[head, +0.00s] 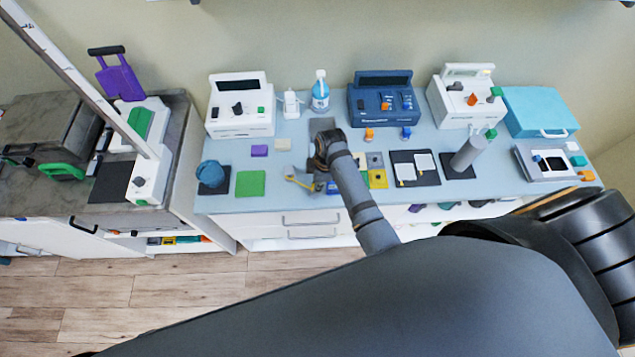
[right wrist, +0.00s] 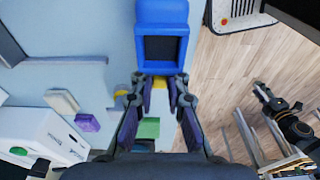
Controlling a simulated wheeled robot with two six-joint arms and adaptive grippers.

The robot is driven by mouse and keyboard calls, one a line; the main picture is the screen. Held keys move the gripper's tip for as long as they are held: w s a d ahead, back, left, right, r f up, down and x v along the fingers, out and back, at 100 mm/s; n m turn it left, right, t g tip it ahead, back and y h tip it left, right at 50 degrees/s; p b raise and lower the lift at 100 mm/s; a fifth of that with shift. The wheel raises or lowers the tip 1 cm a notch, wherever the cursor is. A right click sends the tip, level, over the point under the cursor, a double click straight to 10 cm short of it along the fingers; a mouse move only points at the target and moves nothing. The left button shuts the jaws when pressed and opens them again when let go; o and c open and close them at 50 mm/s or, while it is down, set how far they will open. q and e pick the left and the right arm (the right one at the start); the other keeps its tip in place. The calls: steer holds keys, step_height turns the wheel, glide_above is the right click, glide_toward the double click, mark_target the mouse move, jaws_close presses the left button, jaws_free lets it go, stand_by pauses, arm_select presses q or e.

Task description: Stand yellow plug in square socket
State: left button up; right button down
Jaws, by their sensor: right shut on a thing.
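My right gripper (right wrist: 160,82) is shut on the yellow plug (right wrist: 159,83), of which only a small yellow piece shows between the fingertips. In the head view the right gripper (head: 321,180) is over the front part of the counter, mostly hidden by my own wrist. The square socket (right wrist: 162,15) is a blue block with a dark square opening, just beyond the fingertips in the right wrist view. It shows partly in the head view (head: 333,188), right beside the gripper. The plug appears beside the socket's near edge, outside the opening; its height and tilt are unclear.
A green square (head: 250,184) and a purple block (head: 259,150) lie left. White (head: 240,118) and blue (head: 381,105) devices stand behind. The counter's front edge is close to the socket.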

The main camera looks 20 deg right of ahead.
steer(key=shift+f+b, duration=0.5)
steer(key=shift+f, duration=0.5)
stand_by(0.3)
steer(key=c, duration=1.3)
jaws_free()
steer(key=shift+o, duration=0.4)
steer(key=o, duration=0.4)
steer(key=shift+o, duration=0.2)
steer(key=shift+r+p, duration=0.7)
steer(key=shift+r, duration=2.85)
